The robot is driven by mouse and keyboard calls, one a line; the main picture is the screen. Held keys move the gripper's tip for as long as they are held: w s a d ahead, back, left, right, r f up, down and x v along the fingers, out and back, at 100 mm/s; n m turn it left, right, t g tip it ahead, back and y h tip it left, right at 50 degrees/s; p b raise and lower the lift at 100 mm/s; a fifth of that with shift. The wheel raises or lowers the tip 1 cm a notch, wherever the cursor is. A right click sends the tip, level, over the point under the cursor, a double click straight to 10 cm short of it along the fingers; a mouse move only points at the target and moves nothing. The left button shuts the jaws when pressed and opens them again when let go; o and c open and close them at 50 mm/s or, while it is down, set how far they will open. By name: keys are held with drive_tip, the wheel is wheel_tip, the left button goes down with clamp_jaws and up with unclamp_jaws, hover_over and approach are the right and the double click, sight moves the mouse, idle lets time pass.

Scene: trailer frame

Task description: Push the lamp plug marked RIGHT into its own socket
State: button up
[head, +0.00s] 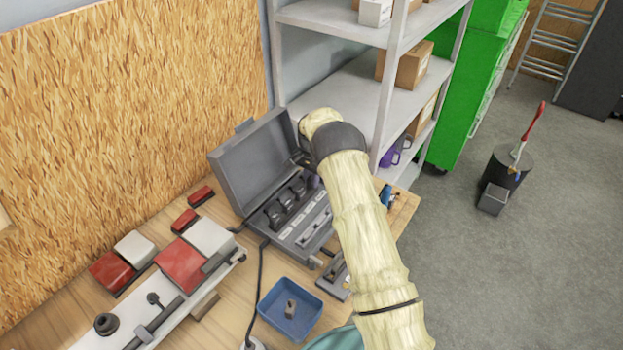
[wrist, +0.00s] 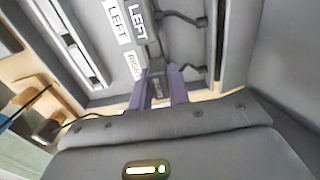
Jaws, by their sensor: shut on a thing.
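In the wrist view, my gripper (wrist: 160,86) has its two purple fingers closed on a dark plug (wrist: 157,88). Lettering on this plug is too small to read with certainty. The held plug is beside a white RIGHT label (wrist: 134,65) on the grey panel; I cannot tell whether it is in the socket there. A LEFT label (wrist: 117,22) is farther up the panel, beside another dark part marked LEFT (wrist: 138,20). In the head view, the open grey case (head: 250,165) holds a row of dark plugs or sockets (head: 288,202). My arm hides most of the gripper there.
A blue tray (head: 271,312) holding a small grey part stands in front of the case. Red and white lamps (head: 181,264) are at left on a pale frame. A dark cable (head: 260,275) crosses the bench. A grey shelf (head: 355,95) stands behind my arm.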

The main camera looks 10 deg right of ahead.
drive_tip(key=shift+f, duration=0.25)
drive_tip(key=shift+d, duration=0.1)
drive_tip(key=o, duration=1.1)
drive_tip(key=shift+o, duration=0.2)
drive_tip(key=shift+w, duration=0.1)
drive_tip(key=shift+r+p, duration=0.45)
drive_tip(key=shift+r, duration=0.6)
drive_tip(key=shift+r+p, duration=1.25)
drive_tip(key=shift+r, duration=1.25)
